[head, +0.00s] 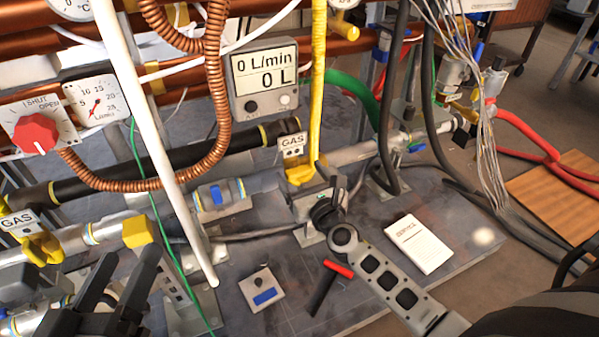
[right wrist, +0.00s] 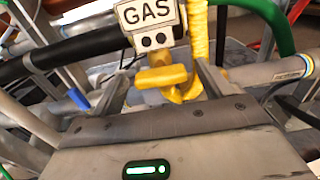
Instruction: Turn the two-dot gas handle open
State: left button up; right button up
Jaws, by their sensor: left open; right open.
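The gas tag with two dots (right wrist: 150,15) hangs above a yellow handle (right wrist: 162,78) in the right wrist view. In the head view this tag (head: 292,145) and its yellow handle (head: 299,174) sit at the middle, beside a yellow hose. My right gripper (right wrist: 163,88) is open, with one finger on each side of the handle; I cannot tell whether they touch it. In the head view my right gripper (head: 316,198) partly hides the valve. My left gripper (head: 118,290) is open and empty at the lower left.
Another gas tag (head: 17,222) with a yellow handle (head: 40,246) is at the left. A white pole (head: 160,140) slants between the grippers. The yellow hose (head: 318,80) rises beside the handle.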

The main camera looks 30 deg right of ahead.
pick_arm(q)
jog(key=shift+w+r, duration=0.15)
jog(key=shift+r, duration=0.15)
pick_arm(e)
jog(key=shift+w, duration=0.65)
jog(key=c, duration=1)
